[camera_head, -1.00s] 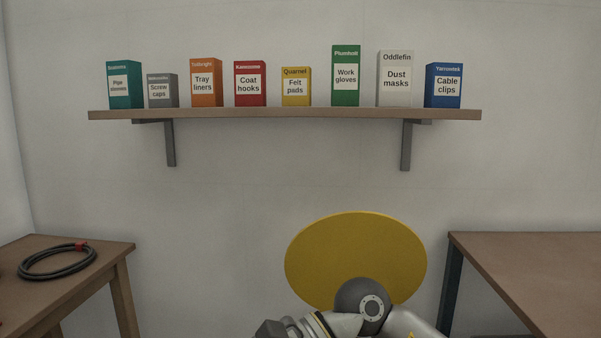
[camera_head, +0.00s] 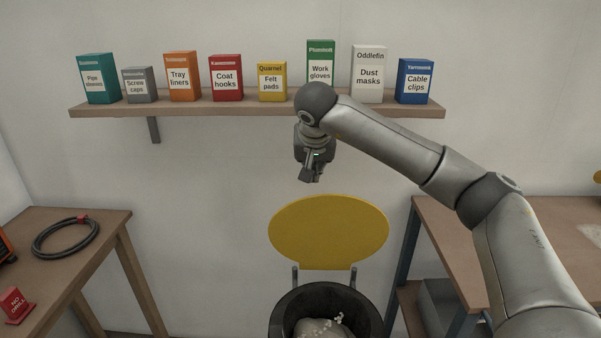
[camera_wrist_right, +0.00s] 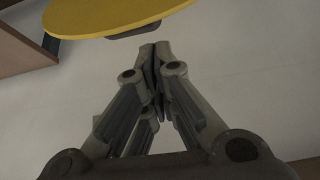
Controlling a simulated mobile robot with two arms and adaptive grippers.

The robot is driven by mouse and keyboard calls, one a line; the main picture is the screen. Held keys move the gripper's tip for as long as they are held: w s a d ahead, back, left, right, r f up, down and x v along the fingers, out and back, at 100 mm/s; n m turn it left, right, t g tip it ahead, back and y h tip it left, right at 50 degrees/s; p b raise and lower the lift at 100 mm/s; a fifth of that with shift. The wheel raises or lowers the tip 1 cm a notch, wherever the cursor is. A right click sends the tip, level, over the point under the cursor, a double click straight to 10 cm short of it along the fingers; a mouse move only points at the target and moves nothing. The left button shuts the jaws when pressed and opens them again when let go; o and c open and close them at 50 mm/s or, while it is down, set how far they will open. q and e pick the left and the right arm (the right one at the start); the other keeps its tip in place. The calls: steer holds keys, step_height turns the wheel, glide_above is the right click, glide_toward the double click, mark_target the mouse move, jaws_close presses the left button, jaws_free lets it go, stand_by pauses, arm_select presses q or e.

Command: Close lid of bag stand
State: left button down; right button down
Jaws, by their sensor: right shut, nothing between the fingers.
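The bag stand (camera_head: 281,304) is a dark round bin low in the head view, with a pale bag (camera_head: 318,328) and small white bits inside. Its round yellow lid (camera_head: 328,232) stands upright, open, behind the rim on two grey hinge arms. The lid also shows at the top of the right wrist view (camera_wrist_right: 110,15). My right gripper (camera_head: 311,178) points down above the lid's top edge in the head view, apart from it in the picture. It is shut and empty; its closed fingers show in the right wrist view (camera_wrist_right: 155,60). My left gripper is not in view.
A wall shelf (camera_head: 250,110) with several labelled boxes is behind my right arm. A left table (camera_head: 90,212) holds a coiled cable (camera_head: 66,236) and a red sign (camera_head: 14,304). A right table (camera_head: 450,222) stands close beside the bin.

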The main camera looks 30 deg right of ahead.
steer(key=p+x, duration=0.1)
steer(key=x, duration=0.9)
steer(key=shift+s+a, duration=0.1)
steer(key=shift+a, duration=0.05)
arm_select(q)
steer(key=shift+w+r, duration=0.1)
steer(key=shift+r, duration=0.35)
arm_select(e)
steer(key=shift+s+f, duration=0.1)
